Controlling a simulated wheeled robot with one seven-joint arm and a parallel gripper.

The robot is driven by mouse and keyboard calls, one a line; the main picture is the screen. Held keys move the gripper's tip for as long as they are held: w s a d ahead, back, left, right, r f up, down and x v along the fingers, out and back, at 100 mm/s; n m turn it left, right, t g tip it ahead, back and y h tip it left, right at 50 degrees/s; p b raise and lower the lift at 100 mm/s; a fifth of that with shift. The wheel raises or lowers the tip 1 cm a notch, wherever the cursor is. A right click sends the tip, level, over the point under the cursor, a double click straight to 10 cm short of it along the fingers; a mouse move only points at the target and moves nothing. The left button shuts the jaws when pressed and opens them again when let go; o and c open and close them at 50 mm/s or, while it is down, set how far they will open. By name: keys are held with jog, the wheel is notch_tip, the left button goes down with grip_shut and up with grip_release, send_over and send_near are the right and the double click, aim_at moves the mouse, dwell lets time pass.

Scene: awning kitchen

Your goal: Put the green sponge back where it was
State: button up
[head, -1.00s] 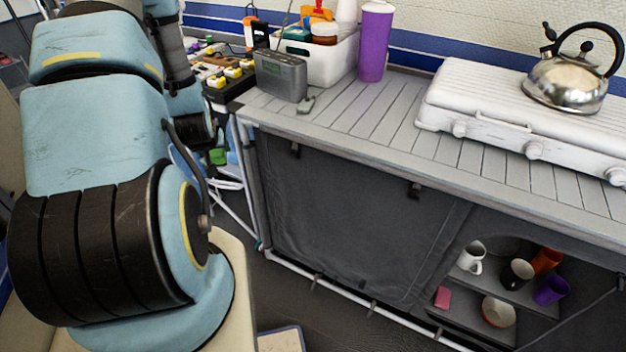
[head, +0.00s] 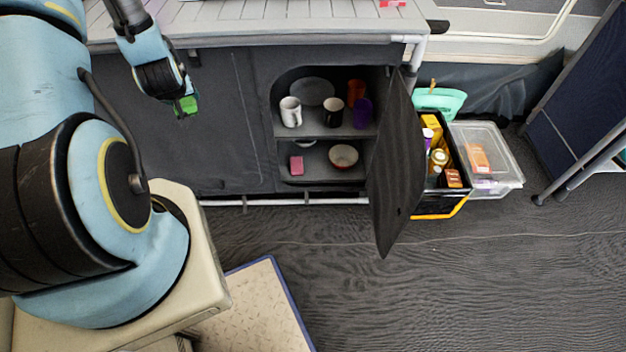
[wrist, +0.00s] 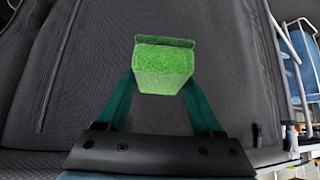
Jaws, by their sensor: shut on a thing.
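The green sponge (wrist: 163,65) is held between the two fingers of my gripper (wrist: 160,85), which is shut on it in the wrist view. In the head view the sponge (head: 188,105) shows at the end of my arm, just below my gripper (head: 181,97). It is in front of the closed dark left panel of the cabinet. The open cabinet compartment (head: 322,139) is to the right of my gripper. A pink sponge (head: 296,165) lies on its lower shelf at the left.
The upper shelf holds a white mug (head: 290,111), a dark mug (head: 333,111), an orange cup (head: 356,92) and a purple cup (head: 362,113). A bowl (head: 343,156) is on the lower shelf. The open cabinet door (head: 396,165) juts forward. A crate (head: 440,205) stands right of it.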

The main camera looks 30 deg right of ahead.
jog(key=s+d+f+m+h+b, duration=0.1)
jog(key=s+d+f+b, duration=0.5)
jog(key=d+f+b, duration=0.55)
jog(key=s+d+f+m+g+h+b, duration=0.15)
jog(key=s+d+f+b, duration=0.6)
jog(key=f+b, duration=0.75)
jog(key=s+d+f+m+t+b, duration=0.15)
jog(key=s+d+f+b, duration=0.35)
jog(key=d+f+b, duration=0.95)
jog(key=shift+g, duration=0.5)
jog(key=w+d+f+b, duration=0.1)
jog(key=w+d, duration=0.1)
jog(key=w, duration=0.4)
jog(key=w+d+f+b, duration=0.1)
jog(key=w+f, duration=0.1)
jog(key=w, duration=0.4)
jog(key=w+d+f+b, duration=0.1)
jog(key=w+d, duration=0.1)
jog(key=w, duration=0.4)
jog(key=shift+d+f+b, duration=0.15)
jog(key=shift+d+b, duration=0.15)
notch_tip(320, 180, down, 5)
jog(key=b, duration=0.3)
jog(key=shift+r+b, duration=0.2)
jog(key=shift+b, duration=0.1)
jog(key=shift+w+f+b, duration=0.15)
jog(key=shift+f+b, duration=0.1)
jog(key=shift+b, duration=0.3)
jog(key=shift+r, duration=0.1)
